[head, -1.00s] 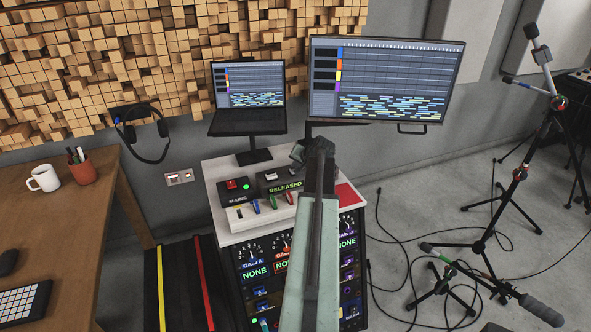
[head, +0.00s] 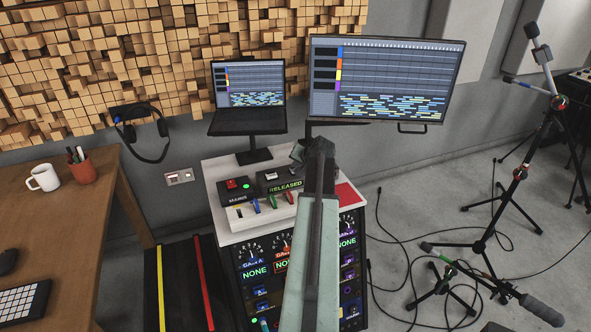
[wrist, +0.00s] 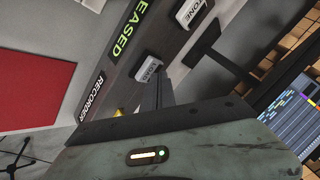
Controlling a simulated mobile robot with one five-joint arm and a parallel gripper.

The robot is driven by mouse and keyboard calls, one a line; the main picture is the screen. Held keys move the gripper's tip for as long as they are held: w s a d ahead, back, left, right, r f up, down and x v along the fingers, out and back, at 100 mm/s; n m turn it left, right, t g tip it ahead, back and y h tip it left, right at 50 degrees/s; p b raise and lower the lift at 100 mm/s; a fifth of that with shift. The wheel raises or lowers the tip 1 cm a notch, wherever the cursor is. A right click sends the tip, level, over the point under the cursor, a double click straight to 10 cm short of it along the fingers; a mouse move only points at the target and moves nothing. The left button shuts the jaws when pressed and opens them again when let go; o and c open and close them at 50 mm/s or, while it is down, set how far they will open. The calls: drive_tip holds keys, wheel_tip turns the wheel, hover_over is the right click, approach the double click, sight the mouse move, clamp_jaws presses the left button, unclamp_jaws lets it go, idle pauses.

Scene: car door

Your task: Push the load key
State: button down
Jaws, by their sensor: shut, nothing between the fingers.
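In the wrist view, a dark panel carries a green display reading part of "RELEASED" (wrist: 127,32) and a "RECORDER" label (wrist: 90,98). A pale key (wrist: 149,69) sits beside the display, its lettering too small to read surely; I cannot tell whether it is the load key. Another pale key (wrist: 190,12), lettered "ONE" at its end, lies farther up. My gripper (wrist: 164,90) is shut and empty, its tips close to the nearer key; contact cannot be told. In the head view, the box with the "RELEASED" display (head: 286,187) is partly hidden by my arm.
A mains box with a red switch (head: 232,184) stands left of the recorder box. Coloured levers (head: 257,207) lie in front. A laptop (head: 248,100) and a large monitor (head: 385,80) stand behind. Cables and microphone stands (head: 520,175) occupy the floor at right.

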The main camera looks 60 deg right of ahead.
drive_tip(key=shift+f, duration=0.35)
drive_tip(key=shift+r+p, duration=0.35)
drive_tip(key=shift+r, duration=0.15)
wheel_tip(320, 180, up, 6)
drive_tip(key=p, duration=0.6)
drive_tip(key=shift+r, duration=0.1)
